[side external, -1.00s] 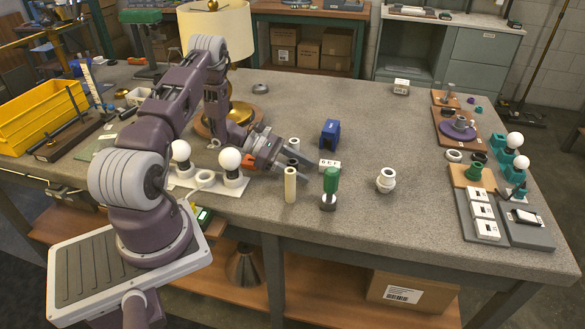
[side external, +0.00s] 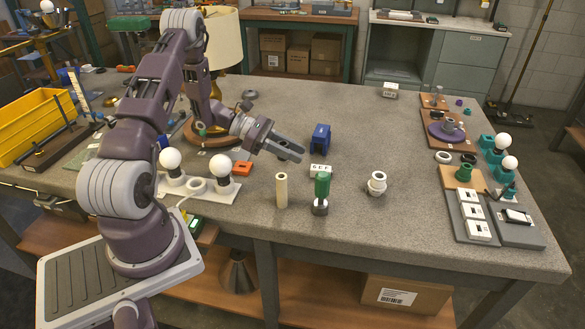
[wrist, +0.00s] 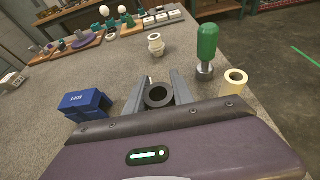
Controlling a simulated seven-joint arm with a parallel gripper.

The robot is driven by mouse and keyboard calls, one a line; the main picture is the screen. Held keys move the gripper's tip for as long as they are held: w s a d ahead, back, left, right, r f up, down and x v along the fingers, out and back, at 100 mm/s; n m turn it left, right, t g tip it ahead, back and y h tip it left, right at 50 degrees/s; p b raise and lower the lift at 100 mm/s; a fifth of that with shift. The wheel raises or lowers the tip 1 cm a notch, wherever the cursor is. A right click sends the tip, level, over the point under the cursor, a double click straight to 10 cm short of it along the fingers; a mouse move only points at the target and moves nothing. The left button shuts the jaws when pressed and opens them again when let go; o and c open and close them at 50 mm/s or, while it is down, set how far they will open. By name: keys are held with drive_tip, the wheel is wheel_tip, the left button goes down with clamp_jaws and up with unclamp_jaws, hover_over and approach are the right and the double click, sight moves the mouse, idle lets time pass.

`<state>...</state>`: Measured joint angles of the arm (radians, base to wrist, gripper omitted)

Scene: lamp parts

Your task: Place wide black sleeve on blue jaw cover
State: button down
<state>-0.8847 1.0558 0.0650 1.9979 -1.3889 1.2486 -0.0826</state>
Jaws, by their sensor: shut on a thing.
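The wide black sleeve (wrist: 158,95) is a short dark ring between the fingers of my gripper (wrist: 160,84) in the wrist view, with its open end facing the camera. My gripper is shut on it. In the side external view my gripper (side external: 288,151) is raised above the table, left of the blue jaw cover. I cannot make out the sleeve there. The blue jaw cover (side external: 320,139) stands on the table, apart from my gripper. It also shows in the wrist view (wrist: 87,104), left of my fingers, with lettering on its face.
A cream tube (side external: 281,191), a green-handled tool (side external: 322,186) and a white fitting (side external: 376,183) stand near the front. A bulb board (side external: 199,188) is at left. The table behind the jaw cover is clear.

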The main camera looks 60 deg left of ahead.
drive_tip(key=w+a+r+n+t+y, duration=0.1)
drive_tip(key=w+a+r, duration=0.25)
drive_tip(key=w, duration=0.45)
drive_tip(key=w+a+r+n+y, duration=0.1)
drive_tip(key=w+a+r, duration=0.1)
drive_tip(key=w+r, duration=0.45)
drive_tip(key=f, duration=0.3)
drive_tip(key=w+f, duration=0.1)
drive_tip(key=f, duration=0.3)
drive_tip(key=w+f, duration=0.1)
drive_tip(key=f, duration=0.2)
drive_tip(key=shift+d+f, duration=0.1)
drive_tip(key=shift+f, duration=0.15)
drive_tip(key=shift+f+t, duration=0.25)
drive_tip(key=shift+t, duration=0.05)
drive_tip(key=c, duration=1.1)
unclamp_jaws()
drive_tip(key=shift+s+a+r, duration=0.15)
drive_tip(key=shift+a+r, duration=0.05)
drive_tip(key=shift+r, duration=0.05)
drive_tip(key=v, duration=1.1)
drive_tip(key=shift+s+a, duration=0.1)
drive_tip(key=shift+s, duration=0.1)
